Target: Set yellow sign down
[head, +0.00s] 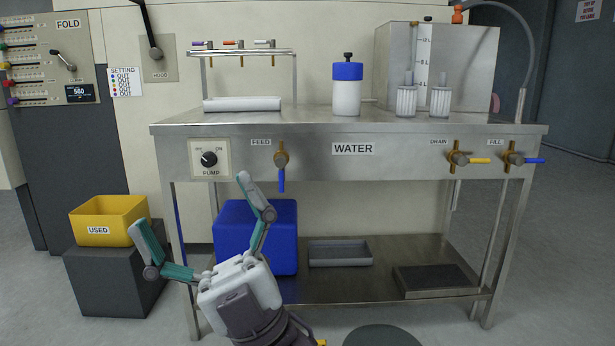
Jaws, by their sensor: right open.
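No whole yellow sign shows in the head view. Only a small yellow bit (320,342) shows at the bottom edge beside my right wrist, and I cannot tell what it belongs to. My right gripper (189,202) is at the lower left of centre, in front of the steel bench. Its two teal-padded fingers are spread wide with nothing between them. My left gripper is not in view.
The steel bench (400,127) has valves along its front edge. The yellow USED bin (97,238) sits on a dark block (115,285). The lower shelf holds the blue container (285,225), a grey tray (340,262) and a dark plate (436,280). A dark round thing (382,337) is at the bottom.

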